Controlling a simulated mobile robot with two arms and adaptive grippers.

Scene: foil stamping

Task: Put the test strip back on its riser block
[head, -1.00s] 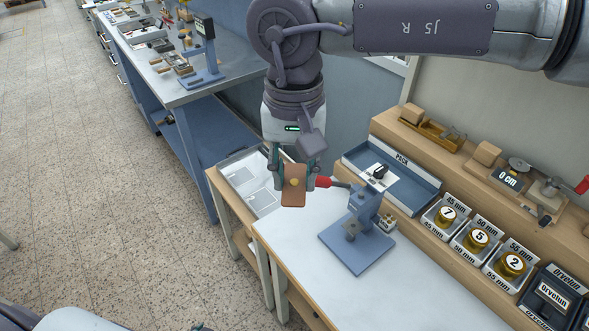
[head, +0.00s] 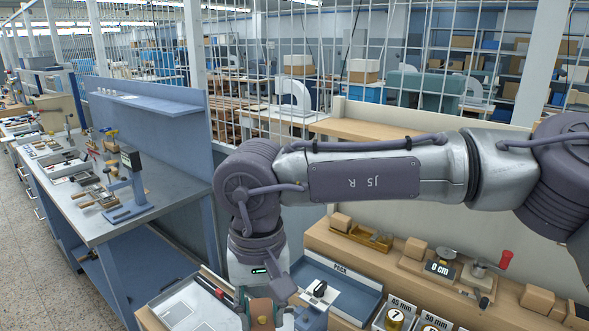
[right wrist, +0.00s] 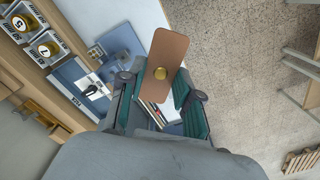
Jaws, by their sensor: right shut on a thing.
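The test strip, a flat brown piece with a round gold mark, shows in the right wrist view (right wrist: 168,48) and at the bottom edge of the head view (head: 262,310). My right gripper (right wrist: 158,88) is shut on it, with the strip sticking out beyond the fingers. In the head view the gripper (head: 262,318) is partly cut off by the lower edge. Light wooden blocks stand on the wooden shelf, one at its left end (head: 340,221) and one further right (head: 415,248). I cannot tell which is the riser block. My left gripper is not in view.
A blue tray marked PACK (head: 345,283) lies right of my gripper. A white-and-grey tray (head: 190,308) is at its left. A blue bench with a press (head: 125,190) is at the left.

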